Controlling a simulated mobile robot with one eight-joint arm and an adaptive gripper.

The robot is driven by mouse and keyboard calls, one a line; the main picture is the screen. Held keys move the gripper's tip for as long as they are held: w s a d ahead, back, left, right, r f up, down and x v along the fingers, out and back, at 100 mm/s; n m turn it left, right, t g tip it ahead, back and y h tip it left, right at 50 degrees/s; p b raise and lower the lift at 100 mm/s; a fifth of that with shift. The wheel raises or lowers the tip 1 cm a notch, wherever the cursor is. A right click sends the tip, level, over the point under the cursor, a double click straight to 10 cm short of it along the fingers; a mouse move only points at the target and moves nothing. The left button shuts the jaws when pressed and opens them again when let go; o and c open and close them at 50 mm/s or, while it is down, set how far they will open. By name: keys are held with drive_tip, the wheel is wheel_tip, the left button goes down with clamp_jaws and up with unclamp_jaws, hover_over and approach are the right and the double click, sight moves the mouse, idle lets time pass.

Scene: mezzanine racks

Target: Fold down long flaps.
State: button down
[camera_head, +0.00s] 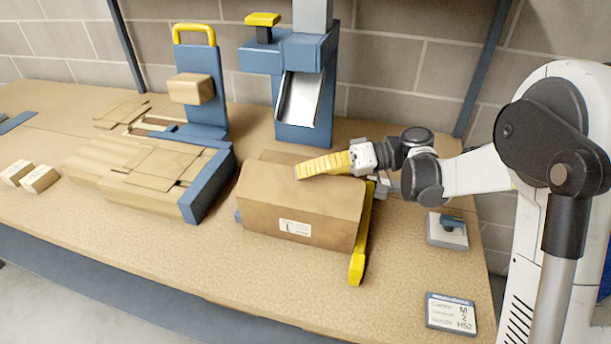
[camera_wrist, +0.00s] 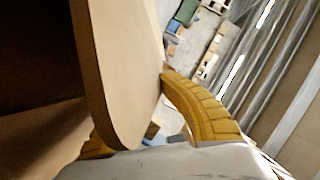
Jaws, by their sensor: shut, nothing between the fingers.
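A brown cardboard box (camera_head: 300,222) with a white label stands on the workbench, right of centre in the head view. A broad cardboard panel slopes across its top front, and a strip of cardboard shows behind it. My gripper (camera_head: 300,172) has yellow fingers, which lie across the top of the box and point left. The fingers are shut and empty. In the wrist view, a cardboard flap (camera_wrist: 125,70) stands close in front of the camera and covers part of the yellow fingers (camera_wrist: 200,105). A dark area lies left of it. Whether the fingers touch the flap I cannot tell.
A yellow bar (camera_head: 361,235) runs along the box's right side. A blue dispenser (camera_head: 303,100) and a blue stand (camera_head: 200,100) are behind. Flat cardboard (camera_head: 150,165) lies in a blue-edged holder at left. A small tool on a plate (camera_head: 447,230) and a card (camera_head: 450,313) are at right.

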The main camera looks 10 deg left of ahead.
drive_tip(key=shift+w+f, duration=0.1)
idle(0.4)
drive_tip(key=c, duration=1.7)
unclamp_jaws()
drive_tip(key=shift+o, duration=0.2)
